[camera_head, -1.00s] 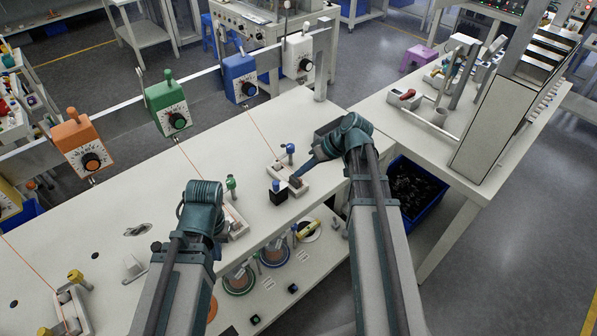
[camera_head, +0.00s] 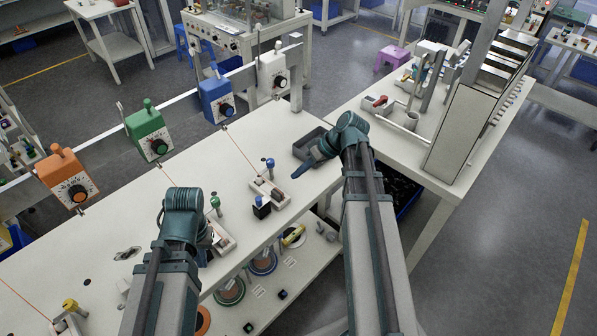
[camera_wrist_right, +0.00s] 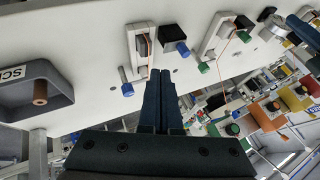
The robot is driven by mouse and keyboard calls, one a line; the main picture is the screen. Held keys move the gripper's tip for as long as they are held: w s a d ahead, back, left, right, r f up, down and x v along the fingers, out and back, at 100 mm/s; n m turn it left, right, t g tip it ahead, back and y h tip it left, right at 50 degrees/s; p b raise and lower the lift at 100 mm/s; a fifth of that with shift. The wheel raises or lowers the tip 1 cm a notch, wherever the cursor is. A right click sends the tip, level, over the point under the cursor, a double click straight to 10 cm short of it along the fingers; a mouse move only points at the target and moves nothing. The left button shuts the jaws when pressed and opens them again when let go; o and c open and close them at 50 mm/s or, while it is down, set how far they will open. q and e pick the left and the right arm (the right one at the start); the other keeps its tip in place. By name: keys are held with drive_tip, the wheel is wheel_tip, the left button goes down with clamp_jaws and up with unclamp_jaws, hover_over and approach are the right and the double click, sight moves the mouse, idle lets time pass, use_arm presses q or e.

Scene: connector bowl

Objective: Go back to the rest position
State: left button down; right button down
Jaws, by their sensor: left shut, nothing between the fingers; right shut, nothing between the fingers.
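My right gripper (camera_head: 302,169) is shut and empty above the white table (camera_head: 115,228), to the right of a small white fixture (camera_head: 277,192) with a blue-topped post. In the right wrist view its two dark fingers (camera_wrist_right: 161,88) lie together with nothing between them, and the fixture (camera_wrist_right: 139,47) appears beyond their tips. My left gripper (camera_head: 160,217) shows only slightly beside its arm, near the fixture with the green-topped post (camera_head: 215,204); most of it is hidden.
A grey tray (camera_head: 307,139) stands behind the right gripper; in the wrist view it holds a brown cylinder (camera_wrist_right: 40,92). A black block (camera_head: 261,207) is beside the blue-post fixture. Orange, green, blue and white dial boxes (camera_head: 150,142) hang along the rear rail.

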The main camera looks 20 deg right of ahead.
drive_tip(key=shift+a, duration=0.1)
drive_tip(key=s+a+f+g+h+b, duration=0.1)
drive_tip(key=s+a+f+h, duration=0.2)
drive_tip(key=s+a, duration=0.4)
drive_tip(key=s+a+f+g+h+b, duration=0.2)
drive_tip(key=s+a+f+h, duration=0.2)
drive_tip(key=a, duration=0.9)
drive_tip(key=s+h, duration=0.1)
drive_tip(key=s, duration=0.1)
drive_tip(key=shift+s+a+f+g, duration=0.3)
drive_tip(key=shift+s+a, duration=0.1)
